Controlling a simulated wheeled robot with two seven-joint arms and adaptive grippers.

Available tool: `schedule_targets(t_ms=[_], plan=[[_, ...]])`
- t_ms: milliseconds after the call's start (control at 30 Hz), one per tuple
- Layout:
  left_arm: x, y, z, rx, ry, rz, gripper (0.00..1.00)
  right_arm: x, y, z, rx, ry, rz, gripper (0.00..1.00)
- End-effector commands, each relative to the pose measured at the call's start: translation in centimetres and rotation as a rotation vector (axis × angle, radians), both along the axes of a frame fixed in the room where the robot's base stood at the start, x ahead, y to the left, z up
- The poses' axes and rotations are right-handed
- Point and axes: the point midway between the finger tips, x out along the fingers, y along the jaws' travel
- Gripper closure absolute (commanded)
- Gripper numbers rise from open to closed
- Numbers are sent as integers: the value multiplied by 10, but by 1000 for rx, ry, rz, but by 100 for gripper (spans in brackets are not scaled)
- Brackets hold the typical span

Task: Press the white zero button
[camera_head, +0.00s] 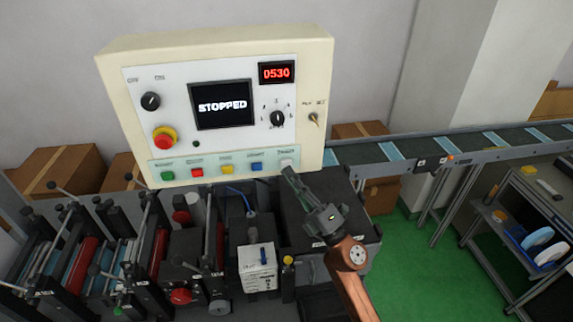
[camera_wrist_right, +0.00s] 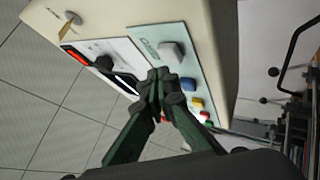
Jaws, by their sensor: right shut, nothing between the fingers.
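The white button (camera_head: 287,162) is the rightmost of the row along the bottom of the cream control panel (camera_head: 215,45). In the right wrist view the white button (camera_wrist_right: 172,51) is a pale square cap just beyond the fingertips. My right gripper (camera_head: 290,174) is shut and empty, its tips just below the white button in the head view. In the wrist view the right gripper (camera_wrist_right: 160,76) points at the panel face beside the button. I cannot tell whether the tips touch the panel. My left gripper is not in view.
Blue (camera_head: 257,166), yellow (camera_head: 228,169), red (camera_head: 197,172) and green (camera_head: 167,176) buttons sit to the left. The display (camera_head: 222,105) reads STOPPED and the red counter (camera_head: 277,73) reads 0530. A red emergency knob (camera_head: 164,138) is at left. Machinery stands below; a conveyor (camera_head: 440,144) runs right.

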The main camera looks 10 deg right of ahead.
Motion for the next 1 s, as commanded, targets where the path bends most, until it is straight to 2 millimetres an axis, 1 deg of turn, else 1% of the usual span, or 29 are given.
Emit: schedule_targets(t_ms=[400, 700, 1000], plan=[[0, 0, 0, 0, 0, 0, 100, 0, 0, 0, 0, 0, 0, 100], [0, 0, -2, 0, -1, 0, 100, 8, 1, 0, 1, -1, 1, 100], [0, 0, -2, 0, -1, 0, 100, 8, 0, 0, 0, 0, 0, 100]])
